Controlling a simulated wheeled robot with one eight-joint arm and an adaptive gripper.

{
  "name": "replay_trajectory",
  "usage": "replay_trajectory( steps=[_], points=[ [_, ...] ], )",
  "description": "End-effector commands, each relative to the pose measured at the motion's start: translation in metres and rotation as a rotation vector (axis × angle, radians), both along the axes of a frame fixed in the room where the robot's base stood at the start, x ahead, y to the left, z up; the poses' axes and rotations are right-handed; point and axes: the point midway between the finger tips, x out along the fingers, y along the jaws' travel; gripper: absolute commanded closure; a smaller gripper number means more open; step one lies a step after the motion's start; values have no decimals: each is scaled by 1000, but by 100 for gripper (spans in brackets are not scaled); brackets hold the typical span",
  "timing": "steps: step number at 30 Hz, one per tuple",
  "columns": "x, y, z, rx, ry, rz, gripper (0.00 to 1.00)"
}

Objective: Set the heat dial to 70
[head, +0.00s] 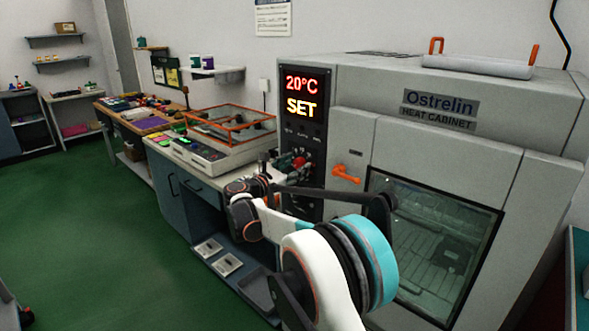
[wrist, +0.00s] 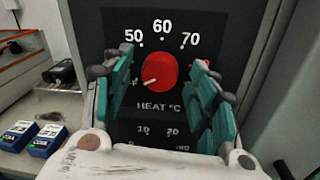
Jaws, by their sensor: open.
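The red heat dial (wrist: 161,71) is on a black panel in the wrist view, under the marks 50, 60 and 70. Its white pointer line points to the lower left, below the 50 mark, towards a label mostly hidden by my left finger. My gripper (wrist: 161,78) is open, with one teal finger on each side of the dial. Gaps show between the dial and both fingers. In the head view the dial (head: 298,162) is small and partly hidden by my gripper (head: 284,167). The display (head: 301,94) above reads 20°C and SET.
The heat cabinet (head: 420,92) has an orange door handle (head: 346,174) right of the panel and a glass window. A second scale, marked 10 and 20, sits below the dial, mostly hidden. Blue boxes (wrist: 46,140) lie on the bench at left. Green floor is clear at left.

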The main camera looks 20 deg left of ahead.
Motion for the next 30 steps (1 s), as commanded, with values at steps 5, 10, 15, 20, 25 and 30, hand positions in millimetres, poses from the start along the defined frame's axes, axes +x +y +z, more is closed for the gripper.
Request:
replay_trajectory(
  steps=[5,10,15,20,25,30],
  points=[
    [0,0,0,0,0,0,47],
    [0,0,0,0,0,0,83],
    [0,0,0,0,0,0,91],
    [0,0,0,11,-5,0,91],
    [0,0,0,63,-26,0,91],
    [0,0,0,162,-66,0,91]
  ],
)
